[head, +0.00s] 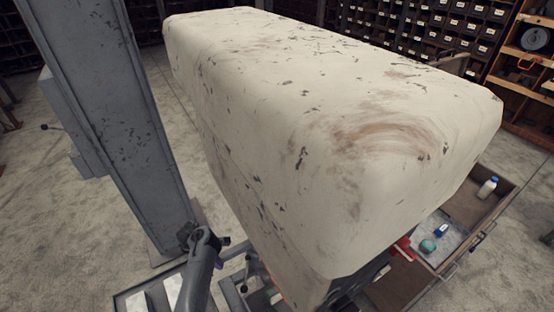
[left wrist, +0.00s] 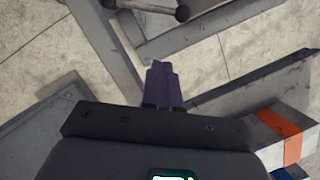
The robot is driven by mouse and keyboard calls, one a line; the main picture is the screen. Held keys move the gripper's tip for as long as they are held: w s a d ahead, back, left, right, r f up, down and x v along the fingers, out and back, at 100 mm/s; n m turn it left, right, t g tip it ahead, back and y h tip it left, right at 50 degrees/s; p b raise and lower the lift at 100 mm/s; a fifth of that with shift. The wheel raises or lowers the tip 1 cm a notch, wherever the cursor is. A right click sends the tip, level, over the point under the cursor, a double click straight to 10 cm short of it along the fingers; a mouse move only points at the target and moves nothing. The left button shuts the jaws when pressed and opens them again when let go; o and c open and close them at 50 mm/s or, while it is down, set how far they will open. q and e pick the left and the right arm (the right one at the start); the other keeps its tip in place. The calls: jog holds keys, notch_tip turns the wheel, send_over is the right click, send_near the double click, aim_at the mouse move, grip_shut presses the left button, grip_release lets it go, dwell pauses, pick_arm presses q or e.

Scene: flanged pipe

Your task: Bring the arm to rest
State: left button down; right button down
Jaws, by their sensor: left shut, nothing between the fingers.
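My left gripper shows in the left wrist view (left wrist: 162,84) with its two purple fingers together and nothing between them. It points down over grey metal framework and the pale floor. In the head view my left arm comes up from the bottom edge, left of the big cream housing, and only a little purple of the gripper (head: 219,264) shows beside it. My right gripper is in neither view. I cannot make out a flanged pipe.
A large worn cream machine housing (head: 320,110) fills the middle. A grey steel column (head: 110,110) stands left of it. Grey frame bars (left wrist: 255,82) lie close below the gripper. A tray (head: 463,212) holding a white bottle (head: 487,188) and a teal item (head: 427,246) is at right.

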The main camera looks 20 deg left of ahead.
pick_arm(q)
jog(key=s+a+r+m+y+p, duration=0.3)
jog(key=s+a+r+m+y, duration=0.1)
jog(key=s+r+m, duration=0.3)
jog(key=s+d+r+m+t+h+p, duration=0.1)
jog(key=s+d+r+m+p, duration=0.1)
jog(key=s+d+r+m, duration=0.7)
jog(key=s+d+r+m+t+p, duration=0.1)
jog(key=s+d+r+m+p, duration=0.1)
jog(key=s+d+r+m, duration=0.75)
notch_tip(320, 180, down, 23)
jog(key=w+d+n+b, duration=0.1)
jog(key=w+d+b, duration=0.1)
jog(key=b, duration=1.6)
jog(key=shift+w+d+r+b, duration=0.15)
jog(key=shift+w+d+b, duration=0.25)
jog(key=shift+d, duration=0.05)
jog(key=shift+n, duration=0.25)
